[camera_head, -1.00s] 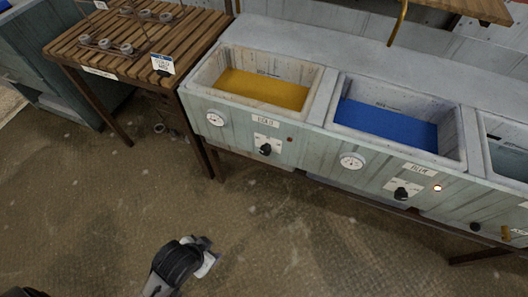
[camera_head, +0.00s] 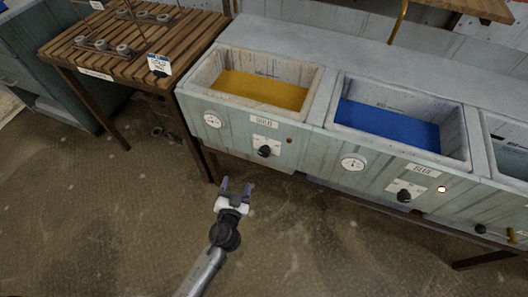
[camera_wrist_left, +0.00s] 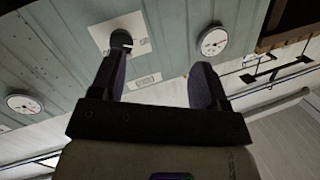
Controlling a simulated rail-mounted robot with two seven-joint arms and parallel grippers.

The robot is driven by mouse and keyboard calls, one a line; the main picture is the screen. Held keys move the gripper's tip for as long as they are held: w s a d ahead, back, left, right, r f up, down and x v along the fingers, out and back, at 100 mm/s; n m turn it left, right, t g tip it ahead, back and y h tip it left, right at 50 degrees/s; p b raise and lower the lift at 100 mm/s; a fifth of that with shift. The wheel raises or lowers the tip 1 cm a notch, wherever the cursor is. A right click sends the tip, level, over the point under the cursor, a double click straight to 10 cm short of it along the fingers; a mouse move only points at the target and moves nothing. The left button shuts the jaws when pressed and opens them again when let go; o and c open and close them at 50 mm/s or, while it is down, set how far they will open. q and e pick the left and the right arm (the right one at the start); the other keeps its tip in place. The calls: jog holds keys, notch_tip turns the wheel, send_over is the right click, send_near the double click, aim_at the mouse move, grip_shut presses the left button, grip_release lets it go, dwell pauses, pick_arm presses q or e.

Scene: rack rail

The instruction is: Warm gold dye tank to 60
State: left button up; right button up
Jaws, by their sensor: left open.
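The gold dye tank (camera_head: 213,100) holds yellow dye and sits at the left of the tank bench. Its black knob (camera_head: 264,151) is on a white plate on the front panel, with a round gauge (camera_head: 212,120) to the left and a dark red lamp (camera_head: 290,140) to the right. My left gripper (camera_head: 236,186) is open and empty, below and in front of the knob, apart from it. In the left wrist view the knob (camera_wrist_left: 121,39) shows upside down beyond one finger of the gripper (camera_wrist_left: 164,85). The gauge shows there too (camera_wrist_left: 214,41). My right gripper is not in view.
The blue tank (camera_head: 333,119) stands to the right with its own gauge (camera_head: 353,162), knob (camera_head: 404,196) and a lit lamp (camera_head: 441,189). A slatted wooden table (camera_head: 92,62) with a small card (camera_head: 159,64) stands at the left. The floor (camera_head: 120,220) in front is clear.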

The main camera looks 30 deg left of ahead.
aim_at(263, 155)
pick_arm(q)
jog(key=w+d+h, duration=0.1)
jog(key=w, duration=0.3)
jog(key=w+d+r+n+t+h, duration=0.1)
jog(key=w, duration=0.4)
jog(key=w+d+t+h, duration=0.1)
jog(key=w+h, duration=0.1)
jog(key=w, duration=0.2)
jog(key=shift+w+r+n, duration=0.2)
jog(key=shift+r+n, duration=0.1)
jog(key=shift+w+a, duration=0.1)
jog(key=shift+w, duration=0.55)
jog(key=shift+c, duration=0.3)
jog(key=c, duration=0.8)
jog(key=shift+c, duration=0.3)
